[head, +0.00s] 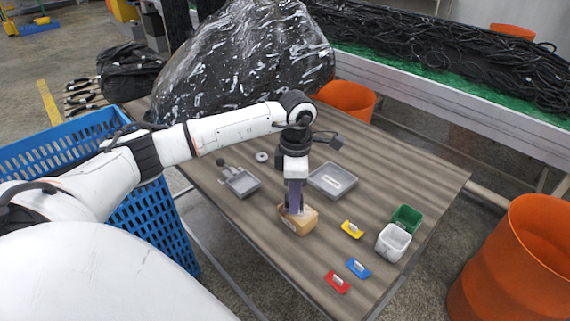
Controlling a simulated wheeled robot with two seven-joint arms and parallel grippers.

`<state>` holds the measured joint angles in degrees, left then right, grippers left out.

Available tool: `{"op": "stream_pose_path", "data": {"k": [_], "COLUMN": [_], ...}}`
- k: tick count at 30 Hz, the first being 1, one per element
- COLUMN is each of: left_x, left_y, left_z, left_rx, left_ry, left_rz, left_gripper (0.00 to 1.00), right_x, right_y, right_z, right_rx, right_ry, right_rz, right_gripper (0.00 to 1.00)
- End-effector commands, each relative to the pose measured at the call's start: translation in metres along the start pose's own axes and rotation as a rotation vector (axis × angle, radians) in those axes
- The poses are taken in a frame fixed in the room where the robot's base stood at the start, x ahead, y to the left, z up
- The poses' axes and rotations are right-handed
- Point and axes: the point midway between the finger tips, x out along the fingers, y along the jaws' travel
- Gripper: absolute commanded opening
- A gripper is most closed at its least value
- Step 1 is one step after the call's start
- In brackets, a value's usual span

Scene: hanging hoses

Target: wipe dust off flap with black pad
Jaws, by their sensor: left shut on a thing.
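My left gripper (294,207) points straight down over a small wooden block (303,224) in the middle of the table. It is shut on a small dark thing at its fingertips, which looks like the black pad but is mostly hidden by the fingers. The fingertips are at the top of the block; I cannot tell whether the pad touches it. I cannot make out a flap or any dust clearly. My right gripper is not in view.
The striped table (400,165) holds a grey tray (352,191), a grey knobbed fixture (243,186), yellow (351,230), blue (359,268) and red (336,283) handled pads, and green (407,218) and white (393,243) bins. A shiny black bag (235,65) stands behind.

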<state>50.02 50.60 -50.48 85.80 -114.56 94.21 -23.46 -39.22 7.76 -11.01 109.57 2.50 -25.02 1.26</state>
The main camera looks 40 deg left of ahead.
Motion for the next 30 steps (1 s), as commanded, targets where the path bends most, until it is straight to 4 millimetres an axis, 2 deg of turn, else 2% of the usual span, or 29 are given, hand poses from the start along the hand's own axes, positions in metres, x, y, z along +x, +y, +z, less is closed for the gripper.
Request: {"op": "stream_pose_path", "data": {"k": [17,30], "left_x": [0.000,0.001], "left_y": [-0.037,-0.006], "left_z": [0.043,0.008], "left_rx": [0.008,0.002], "left_ry": [0.000,0.004], "left_rz": [-0.005,-0.001], "left_gripper": [0.13,0.13], "right_x": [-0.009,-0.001], "right_y": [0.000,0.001], "right_z": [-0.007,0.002], "right_rx": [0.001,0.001], "right_ry": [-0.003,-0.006], "right_rz": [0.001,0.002], "right_gripper": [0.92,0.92]}}
